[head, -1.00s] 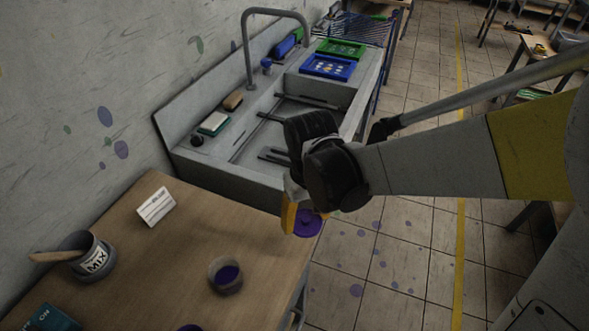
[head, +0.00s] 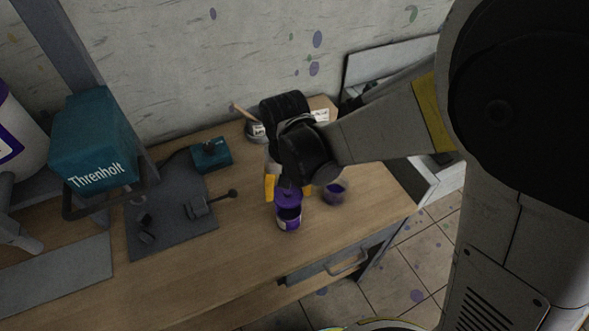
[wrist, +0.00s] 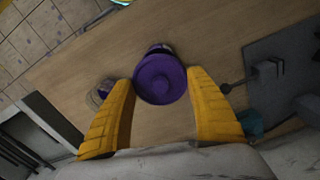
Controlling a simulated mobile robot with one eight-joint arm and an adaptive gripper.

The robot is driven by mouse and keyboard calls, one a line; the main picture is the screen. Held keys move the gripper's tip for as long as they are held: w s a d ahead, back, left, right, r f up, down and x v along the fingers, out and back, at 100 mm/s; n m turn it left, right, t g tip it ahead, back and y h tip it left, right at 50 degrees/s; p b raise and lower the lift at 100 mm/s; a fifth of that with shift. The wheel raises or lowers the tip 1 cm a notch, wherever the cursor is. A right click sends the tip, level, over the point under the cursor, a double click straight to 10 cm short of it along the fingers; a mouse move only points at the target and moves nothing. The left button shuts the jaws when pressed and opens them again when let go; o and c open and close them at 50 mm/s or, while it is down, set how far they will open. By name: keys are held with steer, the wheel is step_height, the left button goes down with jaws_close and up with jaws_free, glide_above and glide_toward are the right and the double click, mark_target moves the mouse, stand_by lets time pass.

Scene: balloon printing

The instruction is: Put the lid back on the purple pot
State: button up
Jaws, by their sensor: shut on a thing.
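My gripper (head: 288,188) is shut on the round purple lid (head: 288,196), held flat between its yellow fingers. In the wrist view the lid (wrist: 160,78) sits at the fingertips and hides most of what is below it. The purple pot (head: 289,221), with a pale label, stands upright on the wooden bench under the gripper. Part of its dark open top shows in front of the lid. In the wrist view only a small part of the pot (wrist: 160,48) shows past the lid's edge. I cannot tell exactly how large the gap between lid and pot is.
A small cup of purple paint (head: 335,192) stands close to the right of the pot. A mixing tub (head: 256,132) and a white card (head: 320,115) are behind. A teal box (head: 211,155) and a dark mat (head: 172,230) lie left. The bench front is clear.

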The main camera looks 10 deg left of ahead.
step_height(320, 180, down, 5)
steer(key=b, duration=0.3)
steer(key=shift+f+b, duration=0.6)
steer(key=shift+b, duration=0.15)
steer(key=shift+f+b, duration=0.1)
steer(key=shift+b, duration=0.35)
stand_by(1.1)
jaws_close()
steer(key=shift+w+d+r, duration=0.15)
steer(key=shift+d+r, duration=0.25)
stand_by(0.6)
steer(key=shift+o, duration=1)
jaws_free()
